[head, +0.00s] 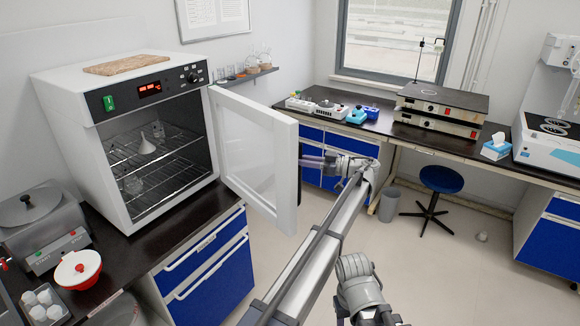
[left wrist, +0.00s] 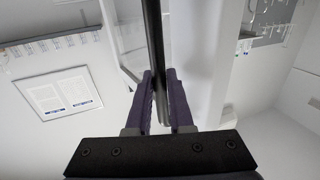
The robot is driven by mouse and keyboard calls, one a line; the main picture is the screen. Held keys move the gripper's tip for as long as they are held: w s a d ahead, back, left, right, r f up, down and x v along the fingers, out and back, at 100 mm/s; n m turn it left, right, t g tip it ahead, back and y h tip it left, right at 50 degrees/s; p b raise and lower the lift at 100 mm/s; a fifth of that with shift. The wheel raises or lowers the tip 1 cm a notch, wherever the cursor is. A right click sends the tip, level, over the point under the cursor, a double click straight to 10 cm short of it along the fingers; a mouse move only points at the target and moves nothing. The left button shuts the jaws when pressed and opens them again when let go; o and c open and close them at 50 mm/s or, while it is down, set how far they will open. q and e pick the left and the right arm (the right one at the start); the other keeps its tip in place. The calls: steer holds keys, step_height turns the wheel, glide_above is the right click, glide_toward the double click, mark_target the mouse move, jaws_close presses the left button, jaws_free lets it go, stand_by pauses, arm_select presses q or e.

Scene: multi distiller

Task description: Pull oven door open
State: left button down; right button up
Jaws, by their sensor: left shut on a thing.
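The white oven (head: 70,98) stands on the left counter. Its white-framed door (head: 286,165) with a glass pane stands wide open, swung out to the right, and the wire racks (head: 155,160) inside are visible. My left gripper (head: 312,161) is at the outer side of the door, near its free edge. In the left wrist view, the two purple fingers (left wrist: 160,100) are shut on the dark bar of the door handle (left wrist: 154,45). The handle is mostly hidden in the head view. A grey joint of my arm shows at the bottom, but no right gripper fingers can be made out.
A glass funnel (head: 146,145) and a flask sit on the oven racks. A red-and-white bowl (head: 78,270) stands on the counter in front. A blue stool (head: 441,180) and a grey bin (head: 389,204) stand by the back bench.

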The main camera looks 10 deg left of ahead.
arm_select(q)
steer(key=shift+w+d, duration=0.15)
steer(key=shift+w, duration=0.3)
steer(key=c, duration=0.8)
jaws_free()
steer(key=shift+r, duration=0.1)
